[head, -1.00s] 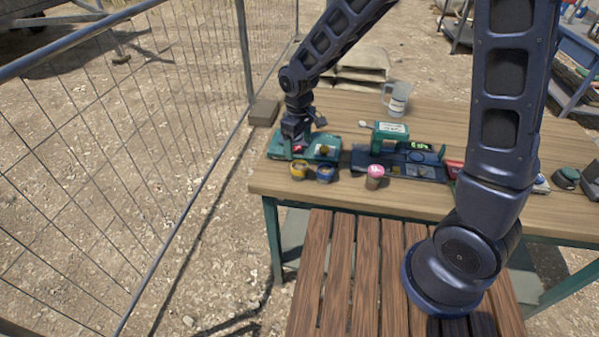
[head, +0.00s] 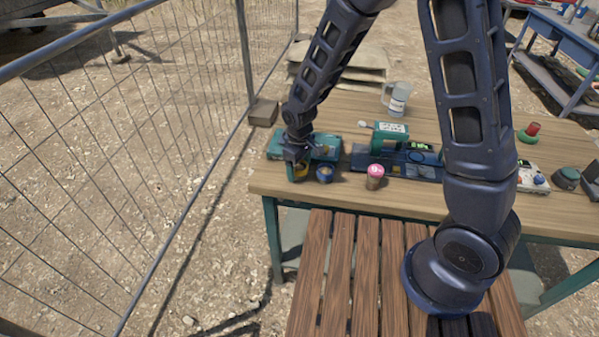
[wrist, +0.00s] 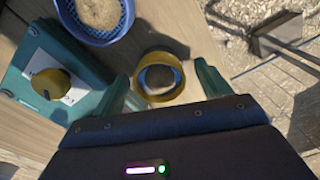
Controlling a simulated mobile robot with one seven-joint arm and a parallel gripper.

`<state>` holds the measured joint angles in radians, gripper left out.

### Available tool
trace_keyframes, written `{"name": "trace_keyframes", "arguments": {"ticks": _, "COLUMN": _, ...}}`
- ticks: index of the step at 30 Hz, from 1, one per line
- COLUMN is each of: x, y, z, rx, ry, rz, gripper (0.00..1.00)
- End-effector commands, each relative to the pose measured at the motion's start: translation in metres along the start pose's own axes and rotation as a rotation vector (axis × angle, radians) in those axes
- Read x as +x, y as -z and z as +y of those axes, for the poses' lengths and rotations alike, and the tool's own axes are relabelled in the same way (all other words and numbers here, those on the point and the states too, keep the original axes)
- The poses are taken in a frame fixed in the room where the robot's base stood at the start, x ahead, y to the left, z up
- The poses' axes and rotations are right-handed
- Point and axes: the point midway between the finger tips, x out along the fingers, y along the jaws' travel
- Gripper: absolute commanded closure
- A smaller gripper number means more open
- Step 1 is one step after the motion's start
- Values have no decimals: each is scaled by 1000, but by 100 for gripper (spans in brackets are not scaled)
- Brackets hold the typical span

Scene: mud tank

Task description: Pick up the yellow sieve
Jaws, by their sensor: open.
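The yellow sieve (wrist: 138,82) is a small round ring with a dark inside, standing on the wooden table. In the wrist view it lies between the two green fingertips of my gripper (wrist: 165,82), which are open around it. A gap shows between the sieve and the right fingertip. In the head view my gripper (head: 296,158) is over the table's front left, and it hides much of the sieve (head: 298,175). I cannot tell whether a finger touches the sieve.
A blue sieve (head: 325,174) holding sand-coloured material stands just right of the yellow one; it also shows in the wrist view (wrist: 82,38). A green device (head: 325,147) lies close behind. A pink-topped cup (head: 376,176) stands farther right. The table's front edge is near.

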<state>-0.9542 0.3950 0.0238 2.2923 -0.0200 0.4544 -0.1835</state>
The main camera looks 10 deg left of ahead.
Motion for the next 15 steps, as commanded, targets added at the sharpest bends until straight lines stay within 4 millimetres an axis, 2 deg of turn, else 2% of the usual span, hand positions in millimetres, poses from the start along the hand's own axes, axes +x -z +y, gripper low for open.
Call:
{"name": "trace_keyframes", "arguments": {"ticks": 9, "x": 4, "y": 0, "z": 0, "rx": 0, "ry": 0, "rz": 0, "gripper": 26}}
{"name": "trace_keyframes", "arguments": {"ticks": 15, "x": 4, "y": 0, "z": 0, "rx": 0, "ry": 0, "rz": 0, "gripper": 65}}
